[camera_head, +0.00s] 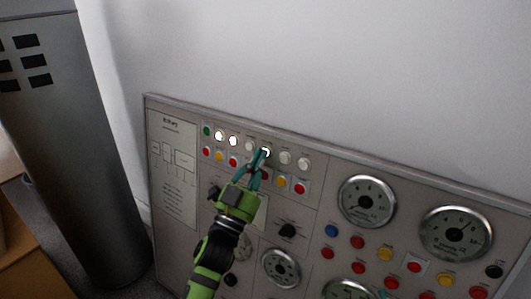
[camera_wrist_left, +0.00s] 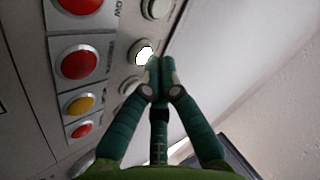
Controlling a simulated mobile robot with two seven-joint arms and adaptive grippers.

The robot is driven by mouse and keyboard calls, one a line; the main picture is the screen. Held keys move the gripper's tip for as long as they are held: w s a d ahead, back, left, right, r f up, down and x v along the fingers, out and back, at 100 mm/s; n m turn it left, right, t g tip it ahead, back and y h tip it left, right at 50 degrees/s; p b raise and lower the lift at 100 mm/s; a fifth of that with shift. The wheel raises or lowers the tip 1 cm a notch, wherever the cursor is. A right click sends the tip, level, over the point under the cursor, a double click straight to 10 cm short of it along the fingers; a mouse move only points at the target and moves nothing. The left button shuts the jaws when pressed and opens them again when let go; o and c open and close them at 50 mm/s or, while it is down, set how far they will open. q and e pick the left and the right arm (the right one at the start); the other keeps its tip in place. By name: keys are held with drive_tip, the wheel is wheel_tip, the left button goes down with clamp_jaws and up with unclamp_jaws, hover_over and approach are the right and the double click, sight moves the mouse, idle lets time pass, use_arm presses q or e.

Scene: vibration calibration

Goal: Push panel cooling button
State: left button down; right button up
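The grey control panel (camera_head: 270,218) has a top row of round buttons, several of them lit white. My left gripper (camera_head: 264,155) reaches up to this row with its teal fingers. In the left wrist view the two fingers are closed together at the tips (camera_wrist_left: 159,74), with nothing between them. The tips are beside or in front of a lit white button (camera_wrist_left: 144,54), which also shows behind them in the head view (camera_head: 266,151). I cannot tell whether they touch it. Labels are too small to read, so I cannot tell which button is panel cooling.
Red and yellow buttons (camera_head: 281,182) sit in the row below. Round gauges (camera_head: 367,201) and more coloured buttons fill the right side. A dark grey cylinder (camera_head: 70,150) stands at left.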

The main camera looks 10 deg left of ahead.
use_arm(q)
drive_tip(key=shift+w+d, duration=0.1)
drive_tip(key=shift+w, duration=0.2)
idle(0.6)
drive_tip(key=shift+s, duration=0.1)
drive_tip(key=shift+s+p, duration=0.3)
drive_tip(key=shift+s+a+r, duration=0.1)
drive_tip(key=shift+s+a, duration=0.15)
drive_tip(key=shift+s, duration=0.05)
drive_tip(key=s+p, duration=0.1)
drive_tip(key=s+a+p, duration=0.1)
drive_tip(key=s, duration=0.1)
drive_tip(key=s+r+p, duration=0.1)
drive_tip(key=shift+s+a, duration=0.35)
